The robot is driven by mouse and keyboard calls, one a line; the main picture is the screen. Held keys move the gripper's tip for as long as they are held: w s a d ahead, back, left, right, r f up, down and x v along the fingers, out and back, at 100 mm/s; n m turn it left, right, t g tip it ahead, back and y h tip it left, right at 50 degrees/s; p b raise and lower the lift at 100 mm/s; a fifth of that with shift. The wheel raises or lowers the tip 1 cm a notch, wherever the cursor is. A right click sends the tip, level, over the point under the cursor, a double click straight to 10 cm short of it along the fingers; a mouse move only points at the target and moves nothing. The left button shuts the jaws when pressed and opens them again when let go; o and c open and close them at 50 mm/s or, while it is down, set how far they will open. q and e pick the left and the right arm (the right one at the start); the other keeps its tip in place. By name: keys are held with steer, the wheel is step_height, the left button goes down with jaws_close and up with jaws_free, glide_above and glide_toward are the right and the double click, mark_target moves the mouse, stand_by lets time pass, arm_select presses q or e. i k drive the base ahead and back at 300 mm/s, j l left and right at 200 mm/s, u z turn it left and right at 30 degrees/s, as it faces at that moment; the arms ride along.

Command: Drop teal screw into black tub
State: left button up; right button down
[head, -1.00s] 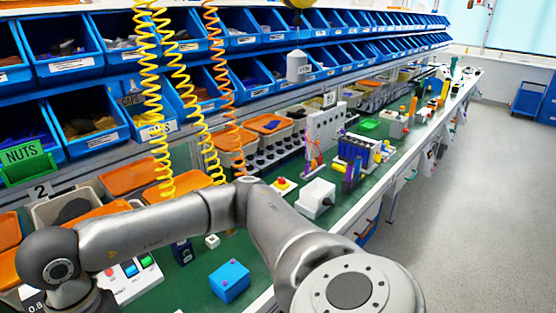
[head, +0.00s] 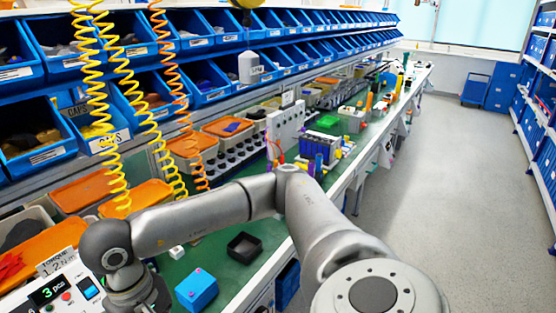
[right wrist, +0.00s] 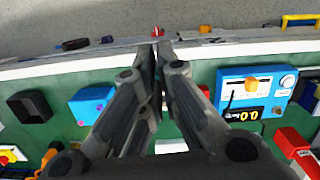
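The black tub (head: 243,246) stands open and upright on the green bench top, right of a blue box (head: 197,289) in the head view. In the right wrist view the tub (right wrist: 30,107) is at the left, beyond the blue box (right wrist: 92,103). My right gripper (right wrist: 157,60) points down over the bench, its fingers together between the blue box and a blue meter. I see nothing between its fingers. In the head view only my right arm shows; its fingers are below the frame. My left gripper is not in view. I cannot make out a teal screw.
The blue meter (right wrist: 255,95) with a dial and a red part (right wrist: 292,142) lie right of my gripper. A white counter box (head: 60,288) is at the lower left. Coiled hoses (head: 110,120) hang in front of blue bins. A floor aisle (head: 440,180) runs along the right.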

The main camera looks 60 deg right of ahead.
mark_target(245, 251)
steer(key=i+z, duration=0.25)
steer(key=z, duration=0.2)
steer(key=i+z, duration=0.3)
steer(key=z, duration=0.2)
